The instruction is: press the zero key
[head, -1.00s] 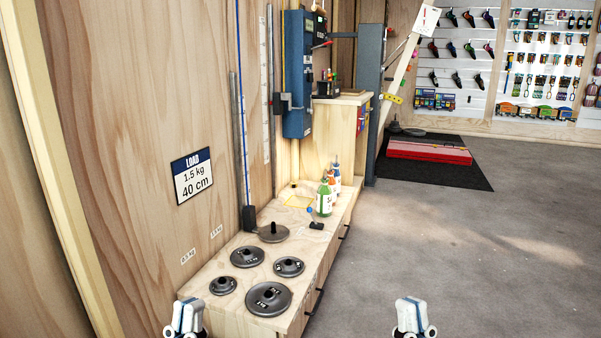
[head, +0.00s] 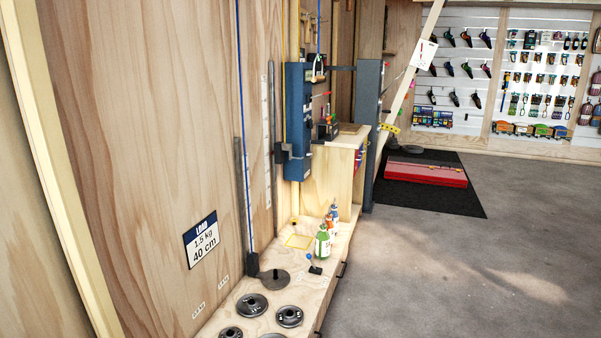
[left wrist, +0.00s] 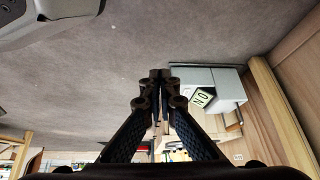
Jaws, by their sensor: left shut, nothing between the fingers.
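I cannot make out a zero key in either view. A tall blue upright device (head: 297,120) stands against the wooden wall in the head view. A small item with a pale face and a red part (head: 318,73) shows at its upper right, too small to read. My left gripper (left wrist: 161,75) is in the left wrist view with its fingertips together and nothing between them. It is over the floor side of the scene and apart from any surface. Neither gripper shows in the head view, and my right gripper is out of sight.
A low wooden bench (head: 300,262) carries several round dark weights (head: 252,305) and bottles (head: 323,240). A load sign (head: 201,240) is on the wall. A red pad (head: 425,168) lies on a black mat. The grey floor (head: 430,270) at right is open.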

